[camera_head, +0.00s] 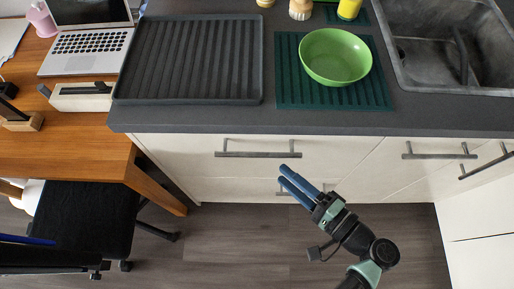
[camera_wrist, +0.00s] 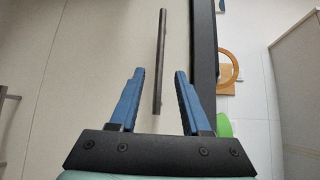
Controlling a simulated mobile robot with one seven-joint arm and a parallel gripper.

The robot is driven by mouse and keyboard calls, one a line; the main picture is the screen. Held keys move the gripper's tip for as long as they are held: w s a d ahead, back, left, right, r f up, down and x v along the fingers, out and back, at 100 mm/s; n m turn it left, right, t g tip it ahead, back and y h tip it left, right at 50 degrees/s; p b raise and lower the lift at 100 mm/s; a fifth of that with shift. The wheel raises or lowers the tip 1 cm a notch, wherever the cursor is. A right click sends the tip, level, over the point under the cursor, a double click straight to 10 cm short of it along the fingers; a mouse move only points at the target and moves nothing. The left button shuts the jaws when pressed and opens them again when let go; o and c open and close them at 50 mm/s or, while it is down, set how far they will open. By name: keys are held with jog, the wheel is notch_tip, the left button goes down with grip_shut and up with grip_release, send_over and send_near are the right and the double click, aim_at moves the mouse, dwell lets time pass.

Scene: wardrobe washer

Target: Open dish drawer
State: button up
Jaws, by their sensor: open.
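The upper white drawer front (camera_head: 320,153) sits under the dark countertop and looks shut, flush with its neighbours. Its grey bar handle (camera_head: 255,155) runs horizontally. My gripper (camera_head: 283,175) has blue fingers and is open and empty, just below and near the right end of that handle in the head view. In the wrist view, the handle (camera_wrist: 161,50) stands upright in the picture, ahead of and between the fingertips of my gripper (camera_wrist: 160,73). I cannot tell the exact gap to it.
The dark countertop (camera_head: 200,120) overhangs the drawers. It carries a dark ribbed tray (camera_head: 190,60), a green bowl (camera_head: 335,57) on a green mat (camera_head: 290,95), and a sink (camera_head: 440,45). A wooden desk (camera_head: 70,140) and black chair (camera_head: 80,220) stand left. The middle floor is clear.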

aim_at(260, 154)
jog(key=x, duration=0.9)
jog(key=shift+w+a, duration=0.1)
jog(key=shift+w, duration=0.05)
grip_shut()
dwell(1.0)
